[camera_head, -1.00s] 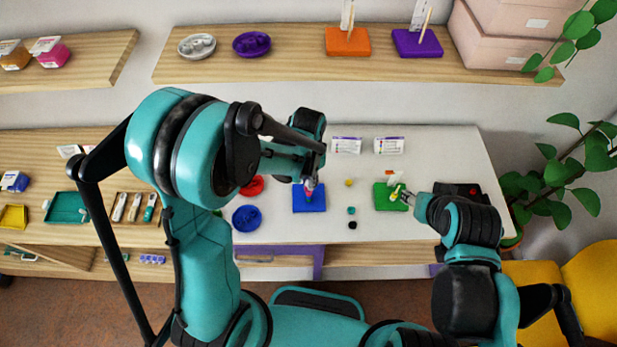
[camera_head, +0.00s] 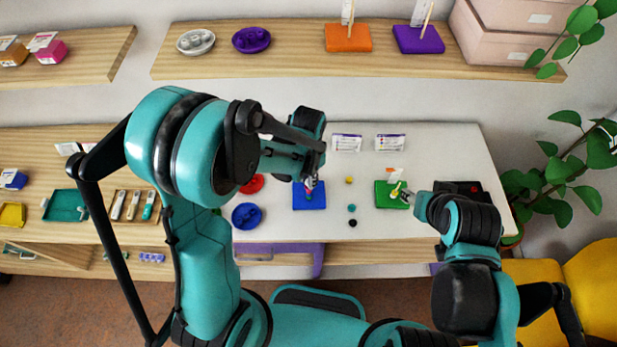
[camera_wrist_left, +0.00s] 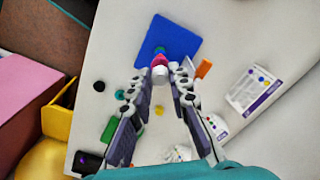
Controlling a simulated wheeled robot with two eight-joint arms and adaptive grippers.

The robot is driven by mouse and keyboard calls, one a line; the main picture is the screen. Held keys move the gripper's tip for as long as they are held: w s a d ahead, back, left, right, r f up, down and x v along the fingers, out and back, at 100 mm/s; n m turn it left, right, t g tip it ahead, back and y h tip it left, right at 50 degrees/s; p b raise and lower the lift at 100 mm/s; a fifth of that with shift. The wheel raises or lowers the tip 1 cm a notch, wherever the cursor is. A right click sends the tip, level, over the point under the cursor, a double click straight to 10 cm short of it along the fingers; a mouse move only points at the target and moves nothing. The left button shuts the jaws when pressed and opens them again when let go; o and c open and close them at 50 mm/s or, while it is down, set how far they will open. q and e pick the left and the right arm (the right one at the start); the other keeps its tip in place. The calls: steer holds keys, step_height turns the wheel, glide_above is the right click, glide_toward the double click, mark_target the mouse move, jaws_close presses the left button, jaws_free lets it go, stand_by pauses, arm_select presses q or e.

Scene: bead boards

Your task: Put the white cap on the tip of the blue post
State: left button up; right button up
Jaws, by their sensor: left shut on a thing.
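The blue board (camera_head: 318,203) lies on the white table under my left gripper (camera_head: 311,180), and it also fills the top of the left wrist view (camera_wrist_left: 183,42). In that view my left gripper (camera_wrist_left: 167,77) is shut on the small white cap (camera_wrist_left: 159,75). A pink bead (camera_wrist_left: 157,61) and a teal bead (camera_wrist_left: 161,50) show beyond the cap, over the blue board. The blue post itself is hidden, so I cannot tell if the cap touches its tip. My right gripper (camera_head: 408,196) is beside the green board (camera_head: 385,203); its jaws are too small to read.
Loose yellow (camera_head: 348,180), teal (camera_head: 351,208) and black (camera_head: 352,222) beads lie between the boards. A blue dish (camera_head: 246,216) and a red dish (camera_head: 253,184) are left of the blue board. White cards (camera_head: 346,143) stand behind. A shelf (camera_head: 290,70) hangs above.

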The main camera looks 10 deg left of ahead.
arm_select(q)
steer(key=shift+f+b, duration=0.4)
steer(key=shift+f, duration=0.05)
stand_by(0.5)
steer(key=shift+f+b, duration=0.25)
steer(key=shift+b, duration=0.1)
steer(key=o, duration=0.8)
step_height(320, 180, up, 12)
steer(key=shift+r, duration=0.1)
stand_by(0.5)
